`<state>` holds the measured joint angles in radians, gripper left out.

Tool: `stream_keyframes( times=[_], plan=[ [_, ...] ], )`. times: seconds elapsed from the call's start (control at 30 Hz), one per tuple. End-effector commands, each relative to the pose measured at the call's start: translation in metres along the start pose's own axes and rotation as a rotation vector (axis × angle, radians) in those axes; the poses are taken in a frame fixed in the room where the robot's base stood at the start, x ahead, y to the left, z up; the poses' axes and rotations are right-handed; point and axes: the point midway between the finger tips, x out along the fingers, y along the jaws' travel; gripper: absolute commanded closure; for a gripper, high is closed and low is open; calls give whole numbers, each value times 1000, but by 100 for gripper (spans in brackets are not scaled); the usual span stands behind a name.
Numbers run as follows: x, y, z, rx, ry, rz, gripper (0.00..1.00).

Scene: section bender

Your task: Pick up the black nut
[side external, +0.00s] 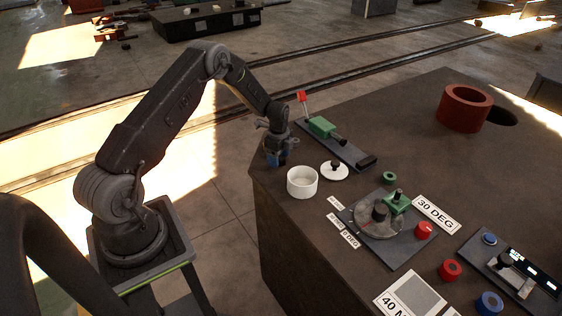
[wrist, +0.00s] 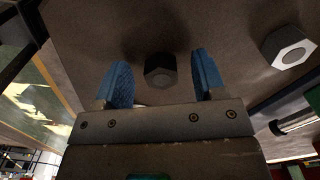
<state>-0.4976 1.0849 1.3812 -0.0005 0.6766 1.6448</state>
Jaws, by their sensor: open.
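In the wrist view, the black nut (wrist: 160,71) is a dark six-sided piece on the brown table top. My gripper (wrist: 161,60) is open, with one blue finger to the left of the nut and the other to its right. Gaps show between the nut and both fingers. In the side view, my gripper (side external: 276,158) is low over the table's near left corner. The black nut cannot be made out there.
A lighter nut (wrist: 288,48) lies to the right in the wrist view. In the side view, a white cup (side external: 302,190) and a white lid-like disc (side external: 334,170) stand close to my gripper. A green clamp on a dark plate (side external: 352,152) is behind them.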

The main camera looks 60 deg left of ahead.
Motion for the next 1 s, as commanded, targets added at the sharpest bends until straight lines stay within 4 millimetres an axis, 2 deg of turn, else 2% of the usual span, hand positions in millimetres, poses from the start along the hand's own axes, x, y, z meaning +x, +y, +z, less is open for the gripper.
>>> stream_keyframes(
  times=[0.07, 0.63, 1.0],
  plan=[
    [0, 0, 0, 0, 0, 0, 36],
    [0, 0, 0, 0, 0, 0, 91],
    [-6, 0, 0, 0, 0, -2, 92]
  ],
)
